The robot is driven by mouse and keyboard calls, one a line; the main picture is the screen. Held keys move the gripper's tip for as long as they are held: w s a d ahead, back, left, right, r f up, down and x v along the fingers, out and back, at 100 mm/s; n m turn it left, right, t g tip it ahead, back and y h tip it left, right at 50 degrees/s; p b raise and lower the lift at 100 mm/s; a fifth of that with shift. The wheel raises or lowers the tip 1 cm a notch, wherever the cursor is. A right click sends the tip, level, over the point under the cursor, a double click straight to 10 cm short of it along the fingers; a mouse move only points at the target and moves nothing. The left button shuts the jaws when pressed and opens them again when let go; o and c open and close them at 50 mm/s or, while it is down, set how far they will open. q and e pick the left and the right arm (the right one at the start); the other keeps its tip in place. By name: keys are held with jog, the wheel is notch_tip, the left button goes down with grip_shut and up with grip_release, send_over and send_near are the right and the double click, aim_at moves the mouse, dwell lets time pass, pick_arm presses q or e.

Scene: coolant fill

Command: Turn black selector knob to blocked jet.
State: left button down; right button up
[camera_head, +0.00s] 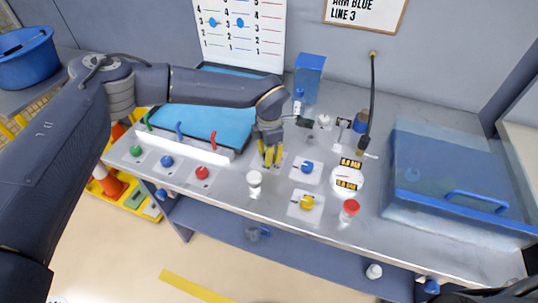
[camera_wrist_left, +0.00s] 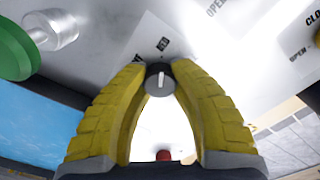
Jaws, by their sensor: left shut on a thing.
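The black selector knob (camera_wrist_left: 159,77) shows in the left wrist view, with a white pointer line on its face. It sits on a pale plate with small printed labels, partly cut off. My left gripper (camera_wrist_left: 158,76) has its yellow fingertips on either side of the knob and is shut on it. In the head view my left gripper (camera_head: 271,156) points down at the panel and hides the knob. The label that the pointer faces cannot be read clearly. My right gripper is not in view.
Green (camera_head: 136,150), blue (camera_head: 167,160) and red (camera_head: 202,173) knobs line the front left. A blue translucent case (camera_head: 460,175) fills the right.

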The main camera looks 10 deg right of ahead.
pick_arm(q)
jog(key=c, duration=1)
grip_release()
jog(key=shift+o, duration=0.2)
jog(key=shift+r, duration=0.1)
notch_tip(320, 180, up, 12)
